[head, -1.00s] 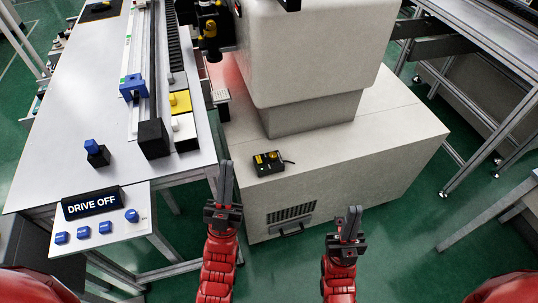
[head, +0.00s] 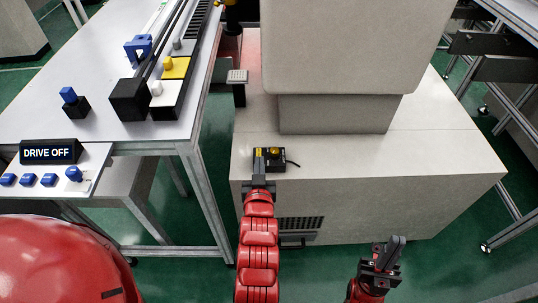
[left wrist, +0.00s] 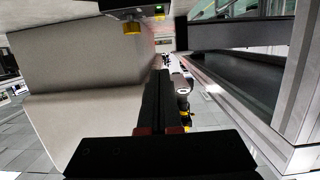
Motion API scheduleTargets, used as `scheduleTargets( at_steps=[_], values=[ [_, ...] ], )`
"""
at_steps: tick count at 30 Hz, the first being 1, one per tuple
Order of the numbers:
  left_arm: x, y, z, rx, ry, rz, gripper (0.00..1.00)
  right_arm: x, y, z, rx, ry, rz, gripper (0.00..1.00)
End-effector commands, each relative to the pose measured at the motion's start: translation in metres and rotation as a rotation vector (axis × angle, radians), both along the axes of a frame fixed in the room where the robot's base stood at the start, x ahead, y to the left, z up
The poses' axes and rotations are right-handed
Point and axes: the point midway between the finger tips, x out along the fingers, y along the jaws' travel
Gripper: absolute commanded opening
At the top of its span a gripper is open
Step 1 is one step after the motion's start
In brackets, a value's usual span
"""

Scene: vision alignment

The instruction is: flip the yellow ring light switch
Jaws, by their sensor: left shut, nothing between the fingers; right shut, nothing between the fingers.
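The ring light switch is a small black box (head: 268,163) with a yellow knob (head: 274,152) and a yellow label, on the front edge of the pale machine base. In the left wrist view the yellow knob (left wrist: 132,28) shows at the top, beside a small green light. My left gripper (head: 259,180) is shut and empty, just in front of the box in the head view; whether it touches the box cannot be told. Its shut fingers (left wrist: 160,95) lie below and right of the knob in the left wrist view. My right gripper (head: 393,246) is shut and empty, lower right, away from the box.
The pale machine base (head: 420,185) carries a large block above and behind the switch. A white table (head: 60,110) on the left holds a DRIVE OFF panel (head: 48,151), blue knobs and a rail. A short cable leaves the box on the right.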

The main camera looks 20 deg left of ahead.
Motion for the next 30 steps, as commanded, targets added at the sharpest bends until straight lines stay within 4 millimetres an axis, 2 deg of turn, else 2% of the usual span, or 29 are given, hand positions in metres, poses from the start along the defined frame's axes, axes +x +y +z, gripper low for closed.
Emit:
scheduleTargets(
  at_steps=[11,16,20,30],
  values=[
    [-0.001,0.002,-0.003,-0.004,0.012,0.006,0.00,0.000,0.000,0.000,0.000,0.000,0.000,0.00],
    [0.008,0.005,-0.004,-0.005,0.009,0.009,0.00,0.000,0.000,-0.001,0.000,0.000,0.000,0.00],
    [0.025,0.011,-0.010,0.000,0.013,0.011,0.00,0.000,0.000,-0.001,0.000,0.000,0.000,0.00],
    [0.092,0.030,-0.022,-0.001,0.008,0.009,0.00,0.000,0.000,0.003,0.000,0.000,0.000,0.00]
  ],
)
